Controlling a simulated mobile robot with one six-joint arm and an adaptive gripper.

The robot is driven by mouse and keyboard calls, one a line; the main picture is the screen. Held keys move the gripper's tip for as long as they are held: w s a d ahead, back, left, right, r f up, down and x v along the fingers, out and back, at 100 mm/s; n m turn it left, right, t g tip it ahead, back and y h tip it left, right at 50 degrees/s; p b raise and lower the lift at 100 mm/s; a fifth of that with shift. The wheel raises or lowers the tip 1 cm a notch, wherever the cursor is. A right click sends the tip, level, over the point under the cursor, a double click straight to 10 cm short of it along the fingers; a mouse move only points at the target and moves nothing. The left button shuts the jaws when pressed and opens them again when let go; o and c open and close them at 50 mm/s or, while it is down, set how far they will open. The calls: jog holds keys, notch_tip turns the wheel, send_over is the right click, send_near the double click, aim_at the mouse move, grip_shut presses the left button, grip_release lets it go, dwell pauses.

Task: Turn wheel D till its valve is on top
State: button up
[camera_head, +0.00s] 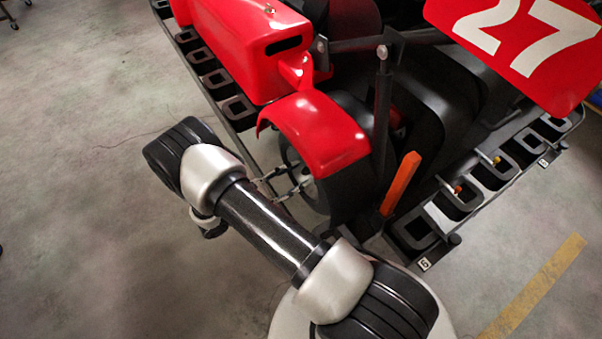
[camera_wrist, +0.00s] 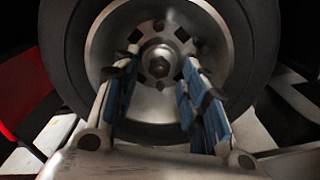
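A black-tyred wheel (camera_head: 348,192) sits on the red kart under a red fender (camera_head: 316,130); no letter D is readable on it. In the wrist view the wheel (camera_wrist: 262,50) faces me, with a grey rim and a central hub nut (camera_wrist: 159,62) ringed by dark holes. My gripper (camera_head: 287,183) reaches the wheel's face. In the wrist view its blue-padded fingers (camera_wrist: 158,78) are apart, one either side of the hub, with nothing seen between them. I cannot tell whether they touch the rim. I cannot make out the valve.
An orange upright piece (camera_head: 401,183) stands right of the wheel. The kart's stand has a rail of open bins (camera_head: 412,232) at right and more bins at upper left. A plate numbered 27 (camera_head: 525,38) overhangs at upper right.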

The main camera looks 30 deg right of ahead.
jog(key=shift+d, duration=1.15)
jog(key=shift+c, duration=0.5)
grip_shut()
